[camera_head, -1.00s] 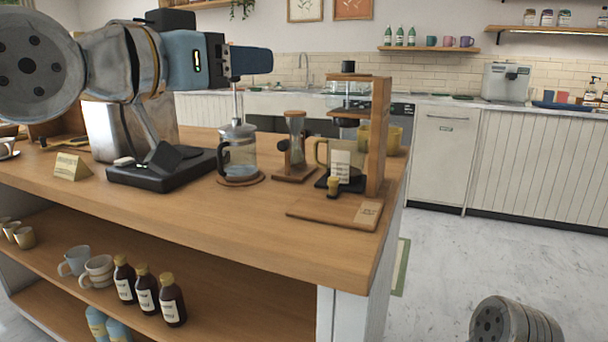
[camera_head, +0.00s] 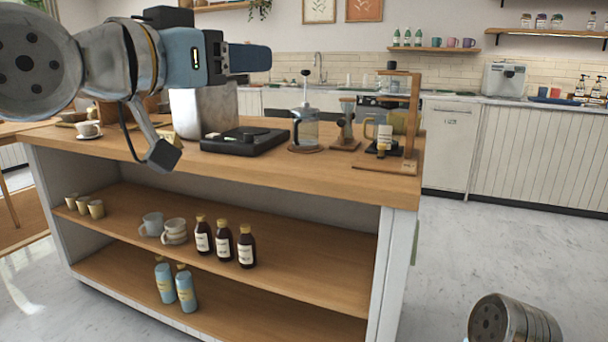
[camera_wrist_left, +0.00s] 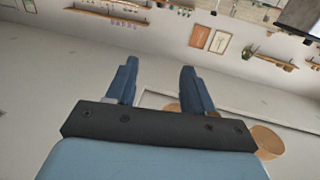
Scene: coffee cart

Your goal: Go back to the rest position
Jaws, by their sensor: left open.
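My left arm comes in from the left in the head view, raised in front of the coffee cart (camera_head: 300,185). In the left wrist view my left gripper (camera_wrist_left: 158,85) is open, its two blue fingers apart with nothing between them. My right gripper is not in view; only a round grey part of my own body shows at the lower right of the head view.
On the cart top stand a French press (camera_head: 305,130), a black scale (camera_head: 245,140), a metal container (camera_head: 203,112) and a wooden dripper stand (camera_head: 413,115). Brown bottles (camera_head: 246,247) and cups (camera_head: 174,232) sit on its shelf. The floor at the right (camera_head: 480,250) is clear.

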